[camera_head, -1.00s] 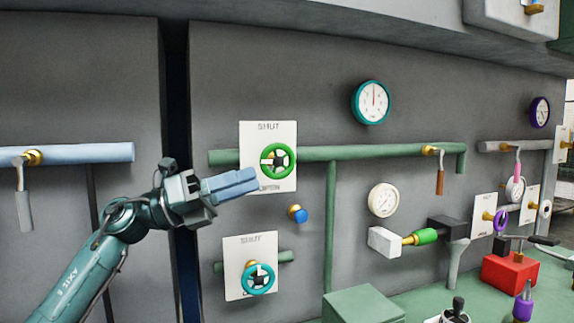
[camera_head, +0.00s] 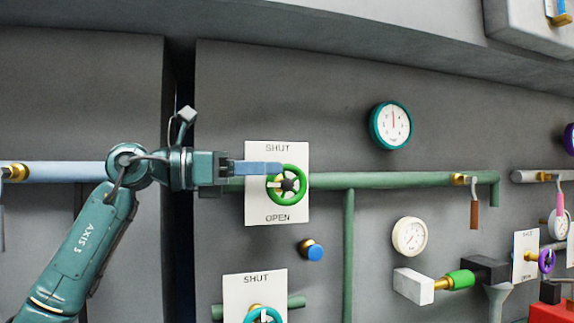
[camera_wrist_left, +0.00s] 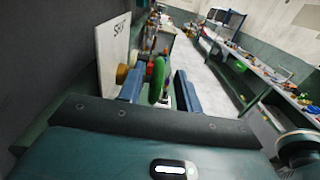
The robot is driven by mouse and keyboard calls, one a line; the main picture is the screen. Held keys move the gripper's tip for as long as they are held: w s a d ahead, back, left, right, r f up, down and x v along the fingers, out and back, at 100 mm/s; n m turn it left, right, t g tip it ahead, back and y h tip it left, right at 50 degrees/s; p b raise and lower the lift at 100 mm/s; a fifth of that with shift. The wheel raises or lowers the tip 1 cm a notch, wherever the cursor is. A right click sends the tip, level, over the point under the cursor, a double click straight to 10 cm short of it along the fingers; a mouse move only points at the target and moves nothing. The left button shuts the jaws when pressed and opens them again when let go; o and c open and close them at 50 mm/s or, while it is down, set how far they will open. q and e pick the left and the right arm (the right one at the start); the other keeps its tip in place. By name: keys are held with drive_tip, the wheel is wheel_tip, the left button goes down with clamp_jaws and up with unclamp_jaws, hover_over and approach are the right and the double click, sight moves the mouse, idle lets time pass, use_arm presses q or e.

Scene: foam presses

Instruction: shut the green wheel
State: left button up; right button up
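The green wheel (camera_head: 302,193) stands on a green pipe in front of a white plate (camera_head: 256,208) that reads SHUT above and OPEN below. My left gripper (camera_head: 279,168) reaches in level from the left, its blue fingertips at the wheel's upper left rim. In the left wrist view the green wheel (camera_wrist_left: 158,78) shows edge-on between the two blue fingers of the left gripper (camera_wrist_left: 158,82). The fingers are apart, with a gap on each side of the rim. My right gripper is not in view.
A teal wheel (camera_head: 270,315) on a similar plate (camera_head: 238,296) is below. A blue knob (camera_head: 315,252) sits between the two. A teal-rimmed gauge (camera_head: 391,125) is up to the right. The green pipe (camera_head: 390,180) runs right to a brown-handled lever (camera_head: 474,214).

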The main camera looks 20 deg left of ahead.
sight(287, 168)
use_arm(q)
drive_tip(key=shift+x, duration=2.25)
clamp_jaws()
